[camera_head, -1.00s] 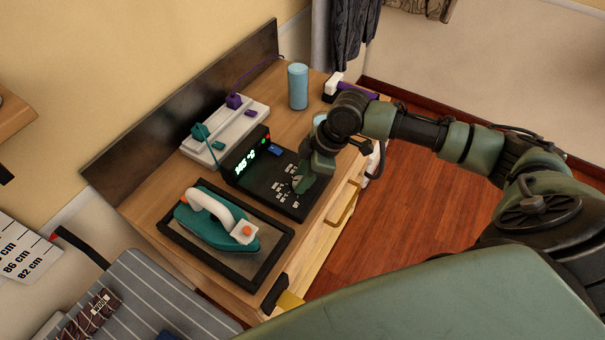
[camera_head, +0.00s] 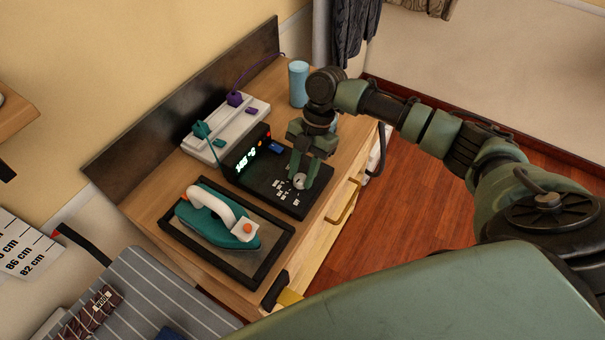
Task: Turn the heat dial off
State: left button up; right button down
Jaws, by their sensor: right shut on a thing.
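The black control unit (camera_head: 262,187) sits on the wooden dresser top. It has a lit display (camera_head: 246,160) that seems to show a temperature in °C, and white markings around the dial. The small silver heat dial (camera_head: 299,182) is on its flat top, partly covered by my fingers. My right gripper (camera_head: 304,179) comes down from above and is shut on the dial, with its fingers at either side of it. My left gripper is not in view.
A teal iron (camera_head: 214,226) rests on a black-framed pad (camera_head: 261,268) in front of the unit. A power strip (camera_head: 224,128) with plugs lies behind. A blue cylinder (camera_head: 299,84) stands at the back. A striped board (camera_head: 160,293) is at lower left.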

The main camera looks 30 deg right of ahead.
jog(key=n, duration=0.2)
jog(key=n+g+h+b, duration=0.1)
jog(key=n, duration=0.2)
jog(key=shift+w+a, duration=0.15)
jog(key=shift+n+g+h, duration=0.3)
dwell(0.3)
jog(key=c, duration=1)
grip_release()
jog(key=b+v, duration=0.2)
jog(key=v, duration=0.4)
jog(key=shift+w+r, duration=0.15)
jog(key=shift+r, duration=0.1)
jog(key=shift+w+d+r, duration=0.15)
jog(key=shift+d+r, duration=0.1)
jog(key=shift+r, duration=0.35)
